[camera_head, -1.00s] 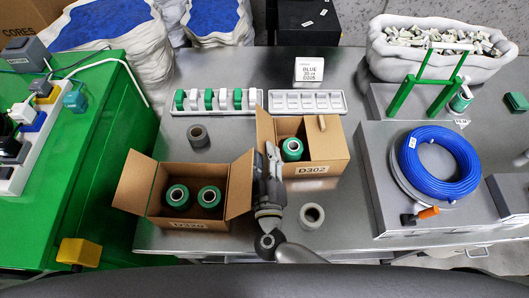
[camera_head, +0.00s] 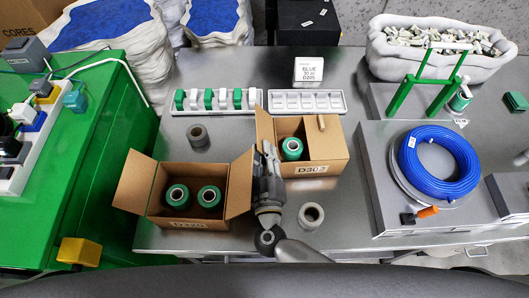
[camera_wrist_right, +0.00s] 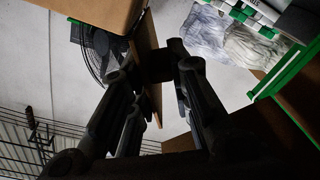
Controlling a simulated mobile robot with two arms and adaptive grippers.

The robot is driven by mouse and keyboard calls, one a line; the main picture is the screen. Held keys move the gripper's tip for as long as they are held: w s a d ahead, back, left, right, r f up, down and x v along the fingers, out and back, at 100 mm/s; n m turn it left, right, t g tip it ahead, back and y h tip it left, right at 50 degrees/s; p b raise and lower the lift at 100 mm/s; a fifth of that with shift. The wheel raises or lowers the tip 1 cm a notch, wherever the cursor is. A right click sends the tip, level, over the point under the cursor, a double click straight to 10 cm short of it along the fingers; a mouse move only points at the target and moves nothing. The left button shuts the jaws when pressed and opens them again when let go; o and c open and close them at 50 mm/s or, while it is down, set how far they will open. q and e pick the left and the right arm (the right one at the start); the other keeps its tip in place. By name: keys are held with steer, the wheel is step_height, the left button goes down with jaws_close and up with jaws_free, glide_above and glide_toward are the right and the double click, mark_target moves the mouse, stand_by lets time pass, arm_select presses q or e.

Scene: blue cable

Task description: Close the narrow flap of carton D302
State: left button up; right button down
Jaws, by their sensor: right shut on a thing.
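Carton D302 (camera_head: 325,168) is an open brown box in the middle of the table, with a green-wrapped roll (camera_head: 292,149) inside. Its narrow left flap (camera_head: 264,128) stands up along the left side. My right gripper (camera_head: 267,155) is at the front left corner of this carton, between it and carton D320. In the right wrist view a thin brown flap (camera_wrist_right: 151,60) runs between the fingers, and the gripper (camera_wrist_right: 155,90) is shut on it. The gripper hides the lower part of the flap in the head view. My left gripper is not in view.
The open carton D320 (camera_head: 182,222) with two green rolls stands close on the left of my right arm. A grey-white roll (camera_head: 311,216) is right of the arm. Trays (camera_head: 306,103) lie behind. A blue cable coil (camera_head: 439,163) is on the right.

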steer(key=shift+s+d+r+m+p, duration=0.15)
steer(key=shift+m+p, duration=0.25)
steer(key=shift+p, duration=0.75)
steer(key=shift+a+r+m+p, duration=0.15)
steer(key=shift+m+p, duration=0.25)
steer(key=shift+p, duration=0.7)
steer(key=shift+d+m+p, duration=0.2)
steer(key=shift+m+p, duration=0.1)
steer(key=shift+d+r+m+p, duration=0.1)
steer(key=shift+d+m+p, duration=0.25)
steer(key=shift+m, duration=0.65)
steer(key=shift+d+r+m, duration=0.1)
steer(key=shift+d+m, duration=0.1)
steer(key=shift+m, duration=0.5)
steer(key=shift+d+r+m, duration=0.1)
steer(key=shift+d+m, duration=0.1)
steer(key=shift+m, duration=0.5)
